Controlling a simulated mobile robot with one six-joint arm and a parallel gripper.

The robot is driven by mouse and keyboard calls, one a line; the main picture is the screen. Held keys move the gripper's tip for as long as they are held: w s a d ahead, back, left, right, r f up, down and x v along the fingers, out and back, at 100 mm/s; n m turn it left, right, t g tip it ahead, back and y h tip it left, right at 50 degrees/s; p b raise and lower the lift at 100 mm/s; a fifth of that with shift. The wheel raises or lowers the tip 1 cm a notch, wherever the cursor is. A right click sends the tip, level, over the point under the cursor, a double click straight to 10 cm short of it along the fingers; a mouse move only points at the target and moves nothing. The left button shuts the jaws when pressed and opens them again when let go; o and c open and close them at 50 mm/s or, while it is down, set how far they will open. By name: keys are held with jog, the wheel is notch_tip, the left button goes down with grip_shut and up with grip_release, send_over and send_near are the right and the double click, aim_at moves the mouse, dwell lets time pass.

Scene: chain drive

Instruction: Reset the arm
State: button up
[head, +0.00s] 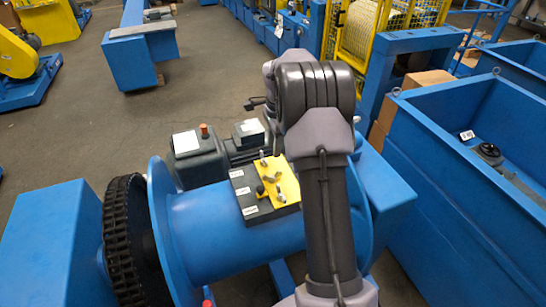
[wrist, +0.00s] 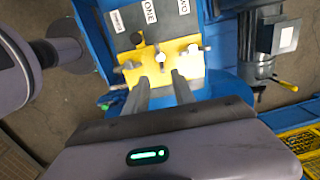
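My arm (head: 330,215) rises in the middle of the head view and bends over at the top. My gripper is not clearly visible there. In the wrist view my gripper (wrist: 161,80) shows two dark fingers spread apart with nothing between them. They point toward a yellow plate (wrist: 187,68), which carries small metal and dark knobs or levers. A dark panel with white labels, one reading "ONE", borders the plate. The same yellow plate (head: 287,188) sits on top of a blue drum in the head view. The gap between fingers and plate is hard to judge.
The blue drum (head: 205,235) has a black chain wheel (head: 118,235) at its left. A grey motor (head: 200,165) stands behind it. A large blue bin (head: 440,170) stands close on the right. Yellow guarding (head: 375,40) is behind. Open floor (head: 70,140) lies at the left.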

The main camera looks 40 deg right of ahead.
notch_tip(320, 180, up, 3)
jog(key=shift+s+r, duration=0.1)
jog(key=shift+r, duration=0.05)
dwell(0.3)
jog(key=s+a+r+n+t+b, duration=0.1)
jog(key=s+a+r+n, duration=0.35)
jog(key=a+r, duration=0.4)
jog(key=s+a+r+n+t+b, duration=0.15)
jog(key=s+a+r+n, duration=0.35)
jog(key=a, duration=0.7)
jog(key=s+a+f+n+t+y, duration=0.1)
jog(key=s+a+n, duration=0.2)
jog(key=s, duration=0.6)
jog(key=s+a+f+n+t+b, duration=0.1)
jog(key=s+a+f+n, duration=0.1)
jog(key=s+a+n, duration=0.2)
jog(key=s+a, duration=0.3)
jog(key=s, duration=0.2)
jog(key=shift+s+a+y, duration=0.2)
jog(key=shift+s+y, duration=0.05)
jog(key=shift+y, duration=0.15)
jog(key=shift+t, duration=0.25)
